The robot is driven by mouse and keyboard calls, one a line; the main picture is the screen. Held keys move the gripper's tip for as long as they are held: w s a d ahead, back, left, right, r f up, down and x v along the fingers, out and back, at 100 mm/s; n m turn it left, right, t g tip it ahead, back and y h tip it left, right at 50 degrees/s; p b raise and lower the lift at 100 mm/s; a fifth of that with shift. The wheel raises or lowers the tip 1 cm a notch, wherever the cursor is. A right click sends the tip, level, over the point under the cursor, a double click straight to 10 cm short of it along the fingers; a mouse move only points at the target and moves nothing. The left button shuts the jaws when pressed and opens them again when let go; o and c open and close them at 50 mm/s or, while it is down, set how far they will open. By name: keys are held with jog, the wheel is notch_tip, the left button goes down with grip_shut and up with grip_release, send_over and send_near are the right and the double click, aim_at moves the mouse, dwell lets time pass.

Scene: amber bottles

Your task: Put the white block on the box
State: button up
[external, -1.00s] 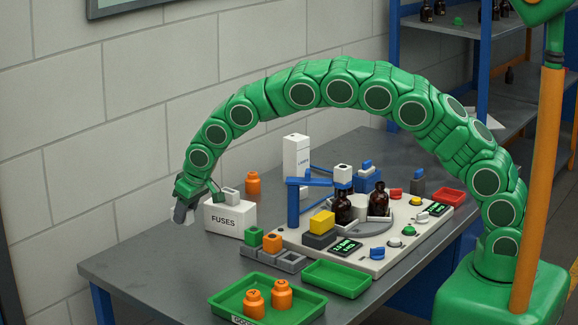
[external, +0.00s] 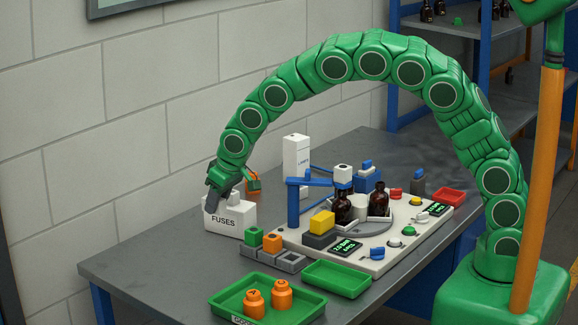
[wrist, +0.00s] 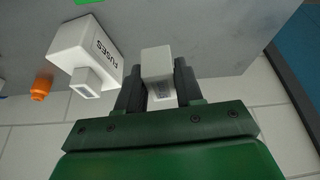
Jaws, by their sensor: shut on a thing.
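My gripper (wrist: 157,90) is shut on the white block (wrist: 157,62), which sits between the two dark fingers in the wrist view. The white box marked FUSES (external: 230,221) stands near the back edge of the table; in the wrist view it (wrist: 70,45) is just left of the fingers. A small pale rectangular piece (wrist: 86,82) sits on the box's top. In the external view my gripper (external: 213,202) is at the box's left end, overlapping it in the picture. There the held block cannot be told apart from the box.
An orange cylinder (wrist: 41,88) stands beyond the box. A white and blue station with amber bottles (external: 377,200) fills the table's middle. A green tray (external: 225,303) with two orange bottles is in front. The table (external: 150,250) left of the box is clear.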

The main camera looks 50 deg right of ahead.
jog(key=shift+s+d, duration=0.1)
jog(key=d+r, duration=0.5)
jog(key=d, duration=1.1)
jog(key=d+r+m, duration=0.1)
jog(key=d+r, duration=0.4)
jog(key=d, duration=1)
jog(key=d+r, duration=0.5)
jog(key=d, duration=1.1)
send_over(295, 137)
jog(key=s, duration=0.2)
jog(key=shift+h, duration=0.3)
jog(key=shift+f, duration=4.55)
jog(key=shift+w+d+f, duration=0.1)
jog(key=shift+w+f, duration=0.15)
jog(key=shift+f, duration=1.6)
jog(key=shift+f, duration=0.1)
